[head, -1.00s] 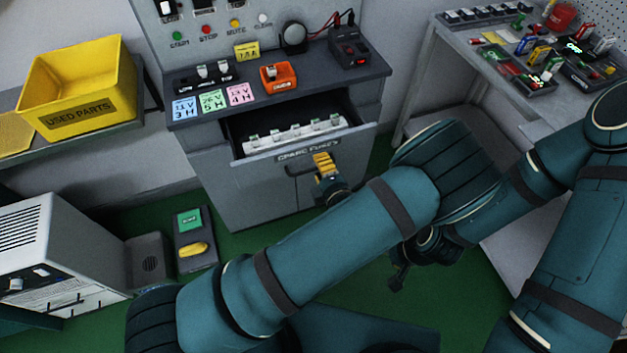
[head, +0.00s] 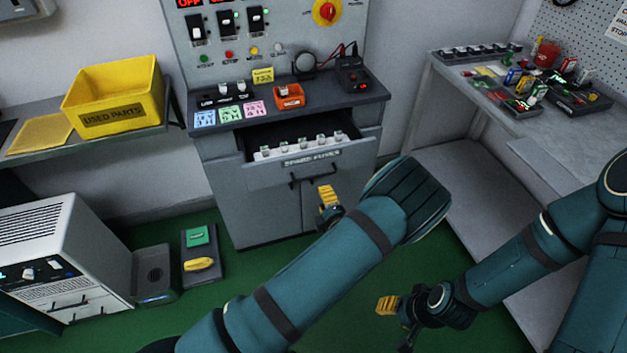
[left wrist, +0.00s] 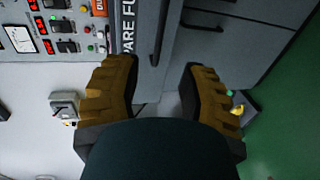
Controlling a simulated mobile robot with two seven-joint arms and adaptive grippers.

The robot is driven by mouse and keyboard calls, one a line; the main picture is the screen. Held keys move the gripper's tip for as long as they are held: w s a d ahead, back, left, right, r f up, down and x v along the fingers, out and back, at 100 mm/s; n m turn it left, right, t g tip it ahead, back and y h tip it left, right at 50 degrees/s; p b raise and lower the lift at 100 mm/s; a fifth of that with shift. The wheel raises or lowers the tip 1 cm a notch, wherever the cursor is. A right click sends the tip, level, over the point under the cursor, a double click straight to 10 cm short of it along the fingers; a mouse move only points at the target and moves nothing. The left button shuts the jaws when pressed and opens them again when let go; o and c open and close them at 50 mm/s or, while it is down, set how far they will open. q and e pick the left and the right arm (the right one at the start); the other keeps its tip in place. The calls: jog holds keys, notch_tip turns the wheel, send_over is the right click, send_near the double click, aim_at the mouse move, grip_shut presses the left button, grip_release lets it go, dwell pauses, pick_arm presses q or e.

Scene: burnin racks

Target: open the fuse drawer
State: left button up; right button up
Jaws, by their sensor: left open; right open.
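The fuse drawer (head: 285,168), labelled "SPARE FUSES", stands pulled out of the grey cabinet (head: 238,205). A row of several fuses (head: 300,146) shows inside it. My left gripper (head: 328,200) is open and empty in front of the cabinet, below the drawer and apart from it. In the left wrist view its two yellow-brown fingers (left wrist: 163,95) are spread, with the drawer's label and a dark handle (left wrist: 158,35) beyond them. My right gripper (head: 388,305) hangs low over the green floor at the right, open, with its fingers partly visible.
A yellow "USED PARTS" bin (head: 118,98) stands on a shelf at the left. A workbench (head: 575,130) with parts is at the right. A white machine (head: 50,250) and small floor devices (head: 200,255) stand at the lower left. Green floor is free before the cabinet.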

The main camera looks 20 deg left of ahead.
aim_at(313, 176)
pick_arm(q)
jog(key=b+x, duration=0.2)
jog(key=x, duration=1)
jog(key=shift+o, duration=0.2)
grip_shut()
